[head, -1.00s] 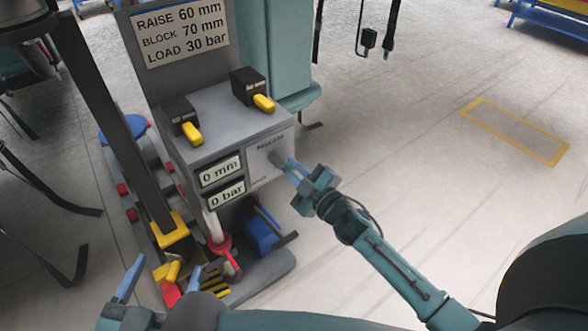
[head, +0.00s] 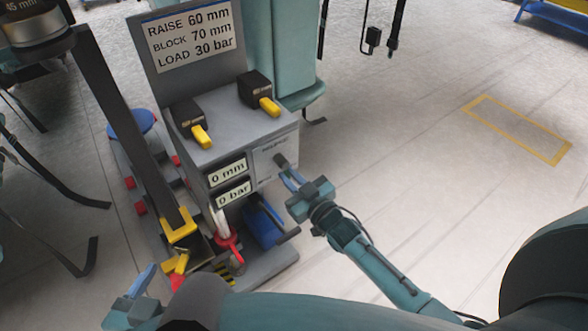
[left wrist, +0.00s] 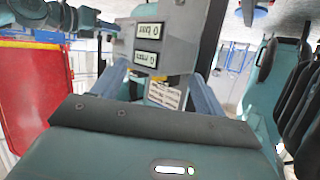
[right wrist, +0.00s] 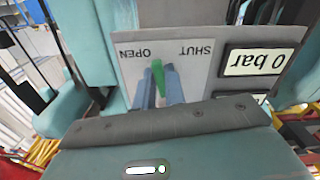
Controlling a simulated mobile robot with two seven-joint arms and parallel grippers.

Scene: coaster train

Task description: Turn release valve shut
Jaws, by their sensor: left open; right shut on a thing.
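The release valve's green lever (right wrist: 158,75) shows in the right wrist view on a grey panel (right wrist: 200,72) marked OPEN and SHUT, upside down there. The lever stands between the two words. My right gripper (right wrist: 160,92) is shut on it, one blue finger on each side. In the head view my right gripper (head: 288,172) is at the panel (head: 268,168) on the box's right side, and the lever's colour cannot be made out. My left gripper (head: 143,284) is low at the left; its fingers are wide apart and empty in the left wrist view (left wrist: 160,88).
The displays read 0 mm (head: 228,171) and 0 bar (head: 234,193). Two yellow-handled black switches (head: 190,123) sit on the box top, below a sign (head: 190,36). A red-and-white lever (head: 226,240) and a blue block (head: 262,225) stand below.

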